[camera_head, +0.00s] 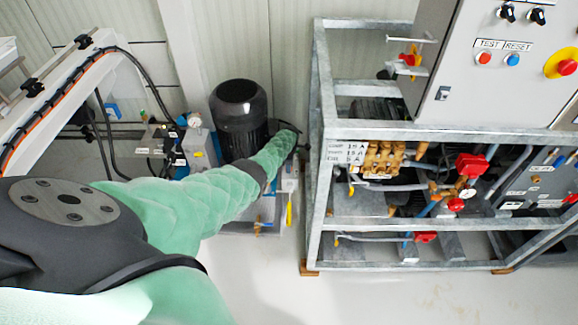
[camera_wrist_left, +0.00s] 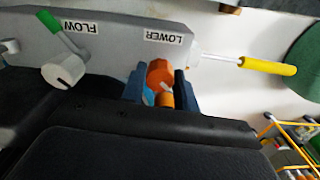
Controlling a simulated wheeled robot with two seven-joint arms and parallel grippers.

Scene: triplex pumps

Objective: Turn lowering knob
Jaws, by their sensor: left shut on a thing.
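The lowering knob (camera_wrist_left: 160,73) is orange and sits by the label LOWER (camera_wrist_left: 164,36) on a grey panel in the left wrist view. My left gripper (camera_wrist_left: 159,88) has its two dark blue fingers on either side of the knob and is shut on it. The fingers and wrist hide part of the knob. In the head view my left arm in its green sleeve reaches to the right past a black motor, and its fingers and the knob cannot be made out there. My right gripper is not in view.
A white knob (camera_wrist_left: 63,70) with a green lever sits by the label FLOW. A yellow-handled lever (camera_wrist_left: 266,66) sticks out at the right of the panel. In the head view the black motor (camera_head: 238,110) stands behind my arm, with a metal pump frame (camera_head: 320,190) to the right.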

